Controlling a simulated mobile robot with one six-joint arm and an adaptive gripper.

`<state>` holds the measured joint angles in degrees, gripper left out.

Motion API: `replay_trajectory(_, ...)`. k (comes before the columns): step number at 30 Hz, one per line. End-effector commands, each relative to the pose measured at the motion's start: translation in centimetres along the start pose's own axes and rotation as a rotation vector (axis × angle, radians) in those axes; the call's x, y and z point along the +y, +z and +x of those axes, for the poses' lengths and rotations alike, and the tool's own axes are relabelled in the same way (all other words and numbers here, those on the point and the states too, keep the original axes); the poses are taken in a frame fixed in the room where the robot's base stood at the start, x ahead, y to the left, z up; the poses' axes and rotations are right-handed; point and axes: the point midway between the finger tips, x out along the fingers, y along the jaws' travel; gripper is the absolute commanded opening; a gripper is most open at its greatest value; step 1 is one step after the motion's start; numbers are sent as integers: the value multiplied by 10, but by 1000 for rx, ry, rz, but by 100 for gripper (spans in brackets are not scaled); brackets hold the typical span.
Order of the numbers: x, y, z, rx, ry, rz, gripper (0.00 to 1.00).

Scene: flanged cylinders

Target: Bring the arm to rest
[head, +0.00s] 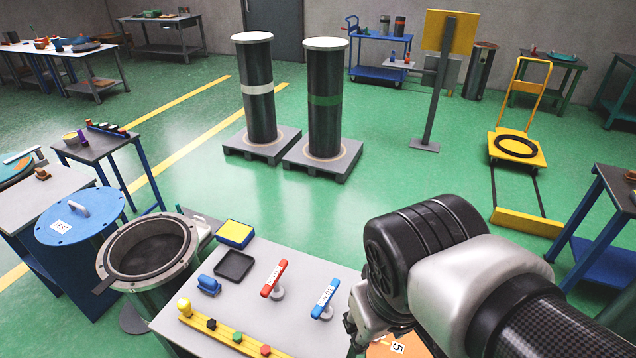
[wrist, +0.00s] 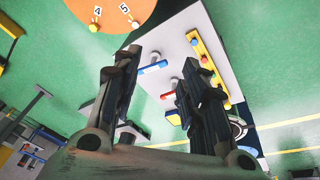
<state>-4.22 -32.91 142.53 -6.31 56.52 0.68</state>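My gripper shows in the wrist view (wrist: 162,60) with its two fingers apart and nothing between them. In the head view my arm comes in from the lower right, and the gripper end is mostly hidden behind my wrist and cut off by the bottom edge. The gripper is over the right side of a grey worktable (head: 310,262). A red handle (head: 274,279) and a blue handle (head: 325,299) stand on the table, left of my arm. In the wrist view the blue handle (wrist: 153,68) and the red handle (wrist: 170,92) appear beyond and between the fingers.
The table also holds a black tray (head: 234,266), a yellow-topped box (head: 235,233) and a yellow rail (head: 228,341) with coloured knobs. An open flanged cylinder (head: 187,268) stands at its left. An orange disc (head: 398,346) lies below my wrist.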

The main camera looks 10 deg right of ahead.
Motion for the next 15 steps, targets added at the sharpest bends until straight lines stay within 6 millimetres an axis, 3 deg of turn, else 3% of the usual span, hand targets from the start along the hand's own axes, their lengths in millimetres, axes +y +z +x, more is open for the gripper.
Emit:
replay_trajectory(6,-4,5,-17,149,-57,119,39)
replay_trajectory(15,-5,5,-19,163,-63,129,39)
